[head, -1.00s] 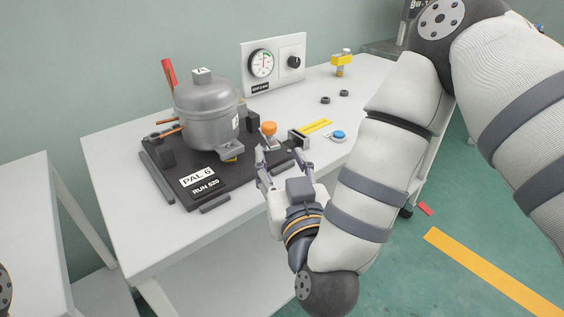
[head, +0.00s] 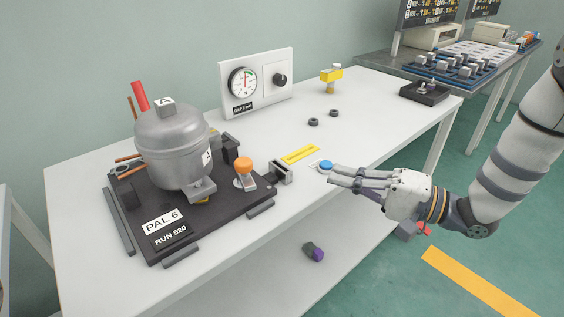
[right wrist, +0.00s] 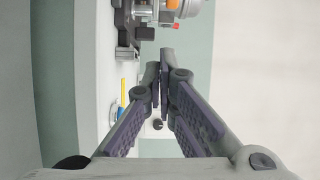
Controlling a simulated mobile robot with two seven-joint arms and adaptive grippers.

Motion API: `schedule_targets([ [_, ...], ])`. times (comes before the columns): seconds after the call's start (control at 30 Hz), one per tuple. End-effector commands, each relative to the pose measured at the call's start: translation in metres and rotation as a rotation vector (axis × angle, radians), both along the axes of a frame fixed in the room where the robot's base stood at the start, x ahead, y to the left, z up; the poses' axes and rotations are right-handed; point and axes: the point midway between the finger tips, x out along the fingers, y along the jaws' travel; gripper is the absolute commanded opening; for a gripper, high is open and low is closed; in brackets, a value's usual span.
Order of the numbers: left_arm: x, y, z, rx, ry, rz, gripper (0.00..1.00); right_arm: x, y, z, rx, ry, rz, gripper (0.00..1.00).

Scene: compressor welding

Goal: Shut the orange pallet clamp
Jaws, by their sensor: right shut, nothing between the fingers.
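The orange pallet clamp (head: 244,165) stands on the right part of the dark pallet (head: 220,214). Its orange knob sits on top of a short grey lever; I cannot tell for certain whether it is latched. Part of an orange knob (right wrist: 173,4) shows at the top of the right wrist view. My right gripper (head: 331,176) is shut and empty, off to the right of the pallet near the table's front edge and apart from the clamp. Its fingertips (right wrist: 162,62) meet in the wrist view. My left gripper is not in view.
A grey compressor (head: 172,147) stands on the pallet. A blue button (head: 326,165) lies just beyond my right fingertips, beside a yellow strip (head: 300,153). A gauge panel (head: 257,82), black rings (head: 314,122) and a yellow valve piece (head: 331,78) are farther back.

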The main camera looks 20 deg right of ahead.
Motion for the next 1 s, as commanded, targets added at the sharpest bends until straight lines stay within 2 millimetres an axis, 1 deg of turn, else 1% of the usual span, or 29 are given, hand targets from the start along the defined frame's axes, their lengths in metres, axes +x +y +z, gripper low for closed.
schedule_targets([
  [0.07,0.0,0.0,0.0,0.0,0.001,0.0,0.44,-0.007,-0.003,-0.005,0.014,0.049,0.026,0.0],
  [0.17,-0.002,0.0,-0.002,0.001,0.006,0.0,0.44,-0.002,0.004,-0.008,0.017,0.062,0.035,0.0],
  [0.6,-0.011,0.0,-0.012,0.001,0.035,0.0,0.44,0.061,0.074,-0.008,0.017,0.06,0.035,0.0],
  [0.7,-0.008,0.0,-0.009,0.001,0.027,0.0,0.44,0.058,0.091,-0.006,0.02,0.059,0.034,0.0],
  [0.8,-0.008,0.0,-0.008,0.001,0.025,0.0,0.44,0.058,0.103,-0.005,0.019,0.057,0.034,0.0],
  [0.9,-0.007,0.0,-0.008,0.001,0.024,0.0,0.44,0.057,0.109,-0.006,0.019,0.057,0.033,0.0],
  [1.0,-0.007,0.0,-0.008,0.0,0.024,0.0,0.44,0.058,0.111,-0.006,0.018,0.057,0.032,0.0],
])
